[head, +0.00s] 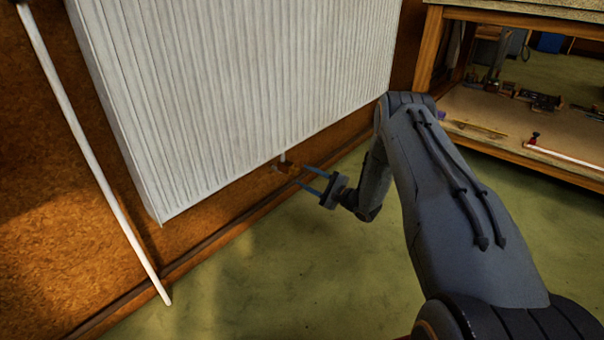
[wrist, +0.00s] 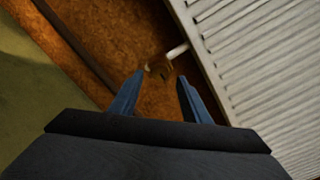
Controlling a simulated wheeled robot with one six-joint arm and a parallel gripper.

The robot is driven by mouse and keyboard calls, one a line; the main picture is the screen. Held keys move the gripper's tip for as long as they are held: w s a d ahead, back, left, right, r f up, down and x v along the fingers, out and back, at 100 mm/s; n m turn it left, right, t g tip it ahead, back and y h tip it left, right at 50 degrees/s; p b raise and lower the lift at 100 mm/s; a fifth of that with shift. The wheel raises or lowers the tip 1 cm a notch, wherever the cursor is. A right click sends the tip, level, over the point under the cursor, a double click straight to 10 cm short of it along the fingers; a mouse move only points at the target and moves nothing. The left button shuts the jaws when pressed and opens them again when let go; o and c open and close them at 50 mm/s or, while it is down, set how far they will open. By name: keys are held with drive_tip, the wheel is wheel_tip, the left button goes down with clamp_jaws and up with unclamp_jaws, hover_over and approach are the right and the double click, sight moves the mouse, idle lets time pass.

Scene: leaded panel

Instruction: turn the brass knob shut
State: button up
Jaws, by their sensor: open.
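The brass knob (head: 285,168) is a small brownish piece below the white radiator, at the lower end of a short white pipe (head: 283,156). In the wrist view the knob (wrist: 159,68) lies just past the fingertips, roughly between their lines, and looks dark and blurred. My gripper (head: 305,177) is open, its two blue fingers pointing at the knob from the right in the head view. In the wrist view my gripper (wrist: 160,78) has nothing between its fingers. I cannot tell whether a fingertip touches the knob, or how far the knob is turned.
The white ribbed radiator (head: 250,80) hangs on the brown wall close above the knob. A skirting strip (head: 215,238) runs along the wall's foot. A white pole (head: 100,160) leans at left. A wooden workbench (head: 470,130) stands at right. The green floor (head: 300,270) is clear.

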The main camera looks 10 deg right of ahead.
drive_tip(key=shift+p+v, duration=0.6)
drive_tip(key=shift+v, duration=1.55)
